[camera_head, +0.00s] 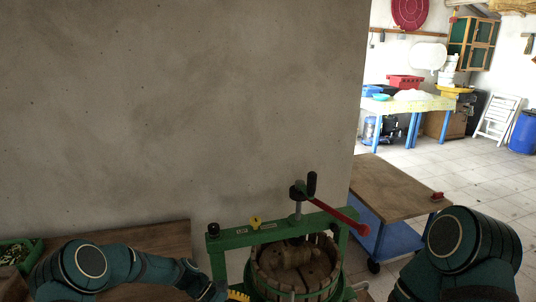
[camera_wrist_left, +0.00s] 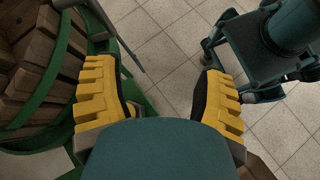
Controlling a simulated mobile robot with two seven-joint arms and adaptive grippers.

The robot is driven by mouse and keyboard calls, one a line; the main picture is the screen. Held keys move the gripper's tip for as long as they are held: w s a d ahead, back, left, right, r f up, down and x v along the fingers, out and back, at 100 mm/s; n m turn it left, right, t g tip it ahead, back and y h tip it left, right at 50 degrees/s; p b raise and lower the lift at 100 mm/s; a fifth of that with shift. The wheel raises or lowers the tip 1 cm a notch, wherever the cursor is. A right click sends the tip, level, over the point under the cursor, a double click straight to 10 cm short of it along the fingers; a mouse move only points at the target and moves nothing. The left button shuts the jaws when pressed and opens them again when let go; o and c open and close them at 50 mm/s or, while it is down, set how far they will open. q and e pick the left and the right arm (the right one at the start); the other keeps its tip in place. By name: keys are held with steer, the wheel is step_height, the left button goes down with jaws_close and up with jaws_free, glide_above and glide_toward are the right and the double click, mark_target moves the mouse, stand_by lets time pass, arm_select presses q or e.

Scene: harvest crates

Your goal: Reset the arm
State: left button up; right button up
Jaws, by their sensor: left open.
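My left arm comes in from the left in the head view, and its gripper (camera_head: 238,295) is cut by the bottom edge, beside the press. In the left wrist view my left gripper (camera_wrist_left: 160,88) has its two yellow ridged fingers wide apart. Nothing is between them but floor tiles. My right arm (camera_head: 460,250) shows at the bottom right of the head view. Its gripper is out of view.
A green-framed press (camera_head: 248,236) with a wooden slatted basket (camera_head: 262,275) and red handle stands close to my left gripper. The basket (camera_wrist_left: 62,45) lies left of the fingers. A wooden-topped cart (camera_head: 390,187) is at right. A green crate (camera_head: 36,247) is far left.

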arm_select(q)
steer(key=s+f+m+t+y, duration=0.1)
steer(key=s+m+y, duration=0.1)
steer(key=s, duration=0.4)
steer(key=s+a+f+m+t+y, duration=0.1)
steer(key=s+f+m+t+y, duration=0.1)
steer(key=s+m, duration=0.2)
steer(key=s+f+m+t+y, duration=0.2)
steer(key=s+m, duration=0.1)
steer(key=s, duration=0.7)
steer(key=shift+a+m, duration=0.2)
steer(key=shift+m, duration=0.1)
